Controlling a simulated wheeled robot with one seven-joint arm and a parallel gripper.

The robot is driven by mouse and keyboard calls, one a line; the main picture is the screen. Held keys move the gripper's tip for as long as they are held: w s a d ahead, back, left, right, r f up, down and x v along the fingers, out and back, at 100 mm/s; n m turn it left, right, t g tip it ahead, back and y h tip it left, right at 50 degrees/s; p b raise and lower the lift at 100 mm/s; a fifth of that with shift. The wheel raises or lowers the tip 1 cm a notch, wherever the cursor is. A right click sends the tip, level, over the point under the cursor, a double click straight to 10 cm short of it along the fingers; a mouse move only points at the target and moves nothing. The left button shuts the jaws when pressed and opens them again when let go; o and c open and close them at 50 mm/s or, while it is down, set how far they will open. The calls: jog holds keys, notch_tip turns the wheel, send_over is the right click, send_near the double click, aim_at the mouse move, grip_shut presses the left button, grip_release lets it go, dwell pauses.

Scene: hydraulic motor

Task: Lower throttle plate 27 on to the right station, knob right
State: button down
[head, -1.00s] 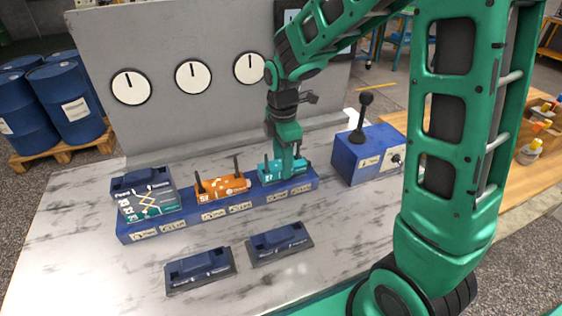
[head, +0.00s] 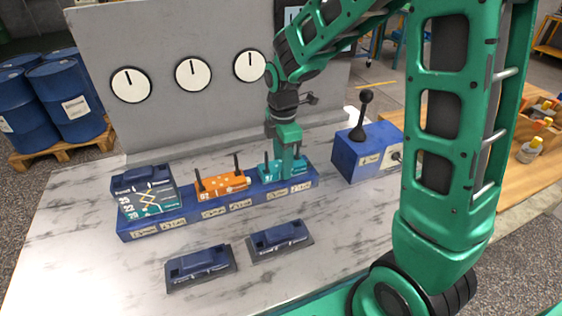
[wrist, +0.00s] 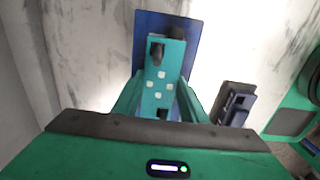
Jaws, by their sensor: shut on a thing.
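Throttle plate 27 is a teal block (head: 270,174) at the right end of the long blue manifold (head: 215,218), over the right station. In the wrist view, the plate (wrist: 161,85) has white dots on top, and a dark knob (wrist: 175,32) shows at its far end, which points toward the manifold's right end. A dark stud stands up near that end. My gripper (head: 285,158) is shut on the plate, with fingers on both long sides; it also shows in the wrist view (wrist: 158,98). I cannot tell whether a gap remains under the plate.
An orange block (head: 222,185) sits on the middle station between two upright studs. A dark-blue-topped stack (head: 145,195) fills the left station. Two blue covers (head: 200,265) (head: 280,240) lie on the table in front. A blue lever box (head: 365,155) stands to the right.

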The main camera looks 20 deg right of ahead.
jog(key=c, duration=1)
grip_release()
notch_tip(320, 180, up, 11)
jog(key=shift+f, duration=0.15)
